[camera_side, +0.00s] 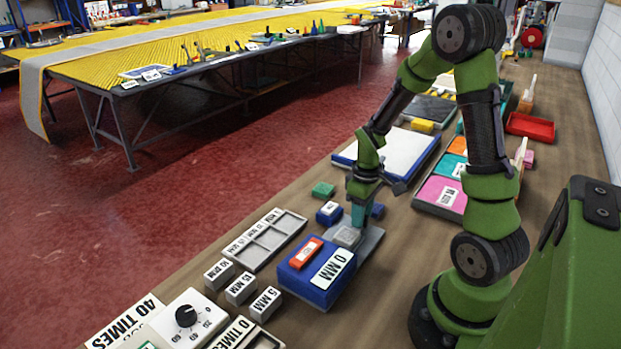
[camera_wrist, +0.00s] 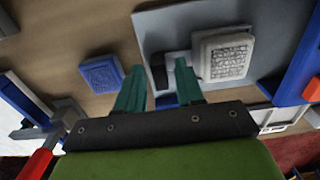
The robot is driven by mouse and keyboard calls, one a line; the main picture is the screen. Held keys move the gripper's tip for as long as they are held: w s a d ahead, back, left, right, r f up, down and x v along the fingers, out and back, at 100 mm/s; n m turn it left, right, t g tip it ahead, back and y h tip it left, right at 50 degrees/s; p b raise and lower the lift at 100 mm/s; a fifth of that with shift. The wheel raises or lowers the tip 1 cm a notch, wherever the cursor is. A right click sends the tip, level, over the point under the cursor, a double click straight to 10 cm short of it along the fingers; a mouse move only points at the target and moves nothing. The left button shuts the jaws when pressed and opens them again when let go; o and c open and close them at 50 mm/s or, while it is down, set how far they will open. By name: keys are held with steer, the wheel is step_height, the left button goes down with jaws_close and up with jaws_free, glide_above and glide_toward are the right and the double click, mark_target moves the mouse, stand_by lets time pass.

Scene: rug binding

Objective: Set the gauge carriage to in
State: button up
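A grey plate (camera_side: 371,240) lies on the bench and bears a pale block with a patterned top (camera_side: 347,236); I take this block to be the gauge carriage, but cannot be sure. In the wrist view the block (camera_wrist: 222,55) sits on the plate (camera_wrist: 165,25), just right of my right fingertip. A small black upright piece (camera_wrist: 158,76) shows between my teal fingers, with a gap on each side. My gripper (camera_wrist: 159,66) is open and points down at the plate. In the side view my gripper (camera_side: 359,222) is close behind the block. I cannot read any in/out marking.
A blue block marked 0 MM (camera_side: 313,283) with an orange piece (camera_side: 305,252) stands just in front of the plate. A blue patterned block (camera_wrist: 101,74) lies left of my fingers. A grey compartment tray (camera_side: 267,241), small labelled blocks (camera_side: 241,288) and a dial box (camera_side: 190,318) are nearby.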

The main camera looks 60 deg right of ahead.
mark_target(339, 238)
jaws_close()
steer(key=a, duration=1)
steer(key=shift+a, duration=0.35)
steer(key=shift+o, duration=0.9)
jaws_free()
